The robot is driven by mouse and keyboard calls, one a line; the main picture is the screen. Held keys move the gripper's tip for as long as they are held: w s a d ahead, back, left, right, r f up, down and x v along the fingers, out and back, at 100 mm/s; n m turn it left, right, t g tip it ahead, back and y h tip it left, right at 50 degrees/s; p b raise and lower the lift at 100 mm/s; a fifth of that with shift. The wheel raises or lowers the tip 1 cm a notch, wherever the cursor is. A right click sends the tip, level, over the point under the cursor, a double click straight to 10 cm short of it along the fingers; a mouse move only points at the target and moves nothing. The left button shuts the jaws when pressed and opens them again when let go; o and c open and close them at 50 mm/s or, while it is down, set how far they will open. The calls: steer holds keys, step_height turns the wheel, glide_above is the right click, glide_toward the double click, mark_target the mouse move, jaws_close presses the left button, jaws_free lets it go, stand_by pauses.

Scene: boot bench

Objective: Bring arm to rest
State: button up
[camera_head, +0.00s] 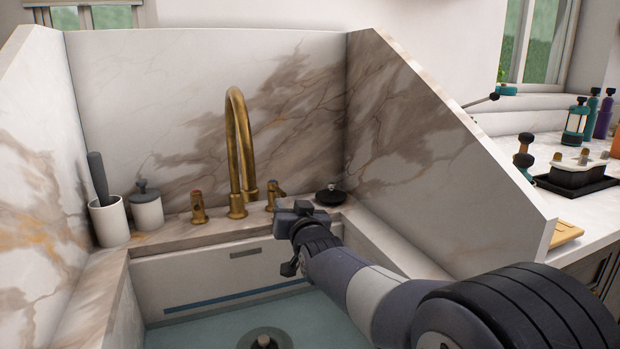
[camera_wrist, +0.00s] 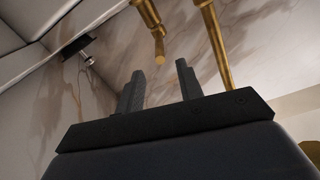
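My arm reaches in from the lower right over the sink in the head view, and my gripper (camera_head: 291,212) is by the sink's back ledge. In the wrist view its two dark fingers (camera_wrist: 160,88) stand apart with nothing between them. The brass faucet (camera_head: 238,150) is just left of and behind the gripper. Its right handle (camera_head: 275,193) is close beside the gripper; I cannot tell whether they touch. Brass parts of the faucet (camera_wrist: 215,50) also show beyond the fingers in the wrist view.
The sink basin (camera_head: 205,275) has tall marble panels at left, back and right. A white cup (camera_head: 108,222) with a dark-handled brush, a lidded jar (camera_head: 147,210) and a black round piece (camera_head: 331,196) stand on the ledge. Bottles (camera_head: 577,122) and a black tray (camera_head: 577,184) are on the right counter.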

mark_target(284, 196)
steer(key=x, duration=0.7)
steer(key=shift+w+a+r, duration=0.1)
steer(key=shift+w+r, duration=0.05)
steer(key=shift+w, duration=0.15)
steer(key=shift+d+r+p, duration=0.25)
steer(key=shift+d+p, duration=0.05)
steer(key=shift+p, duration=0.7)
steer(key=shift+w+d+y+p, duration=0.15)
steer(key=shift+y+p, duration=0.15)
steer(key=shift+p, duration=0.6)
steer(key=shift+n+p, duration=0.3)
steer(key=shift+p, duration=0.1)
steer(key=shift+d+f+n+g+y+p, duration=0.25)
steer(key=shift+y+p, duration=0.35)
steer(key=shift+p, duration=0.5)
